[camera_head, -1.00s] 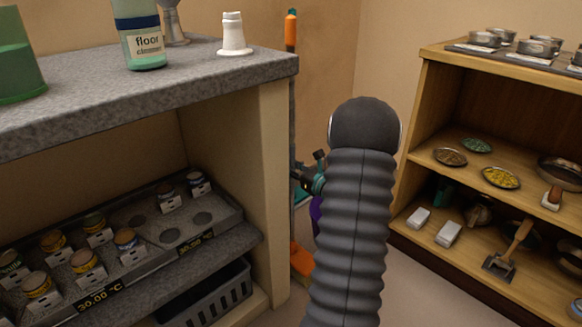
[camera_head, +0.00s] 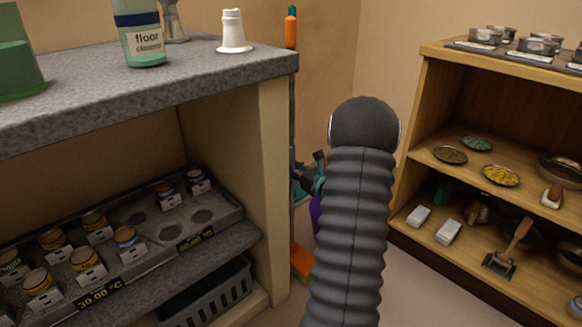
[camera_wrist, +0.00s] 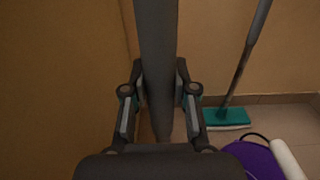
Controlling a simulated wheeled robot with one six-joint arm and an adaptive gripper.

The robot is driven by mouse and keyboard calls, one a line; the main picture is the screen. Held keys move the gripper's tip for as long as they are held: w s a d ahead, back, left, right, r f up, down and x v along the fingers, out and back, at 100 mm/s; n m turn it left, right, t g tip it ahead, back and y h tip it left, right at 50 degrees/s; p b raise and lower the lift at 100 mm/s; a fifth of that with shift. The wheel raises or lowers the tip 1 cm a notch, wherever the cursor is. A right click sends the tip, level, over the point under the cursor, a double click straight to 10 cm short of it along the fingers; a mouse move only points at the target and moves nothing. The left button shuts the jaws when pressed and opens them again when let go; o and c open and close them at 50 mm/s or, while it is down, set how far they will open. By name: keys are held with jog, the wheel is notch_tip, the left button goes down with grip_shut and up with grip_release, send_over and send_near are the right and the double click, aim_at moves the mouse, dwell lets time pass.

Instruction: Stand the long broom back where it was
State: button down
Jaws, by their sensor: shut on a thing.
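The long broom has a dark handle with an orange grip (camera_head: 291,30) and a teal tip, standing about upright beside the counter's right end. Its orange head (camera_head: 301,261) is low near the floor, partly hidden by my arm and the counter; I cannot tell whether it touches the floor. My gripper (camera_head: 310,178) is shut on the handle, mostly hidden behind my arm in the head view. In the wrist view the grey handle (camera_wrist: 157,50) runs between the fingers of my gripper (camera_wrist: 160,108).
A teal mop (camera_wrist: 228,118) leans against the wall, right of the handle. A purple bucket (camera_wrist: 258,158) stands on the floor nearby. The grey counter (camera_head: 230,70) is close on the left, with a floor cleaner bottle (camera_head: 140,35). A wooden shelf (camera_head: 420,130) stands right.

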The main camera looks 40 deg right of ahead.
jog(key=c, duration=0.8)
grip_release()
jog(key=shift+c, duration=0.2)
jog(key=shift+s, duration=0.1)
jog(key=s, duration=0.7)
jog(key=shift+s+d, duration=0.35)
jog(key=shift+s, duration=0.05)
dwell(0.8)
dwell(0.3)
jog(key=s, duration=1.2)
jog(key=shift+d, duration=0.45)
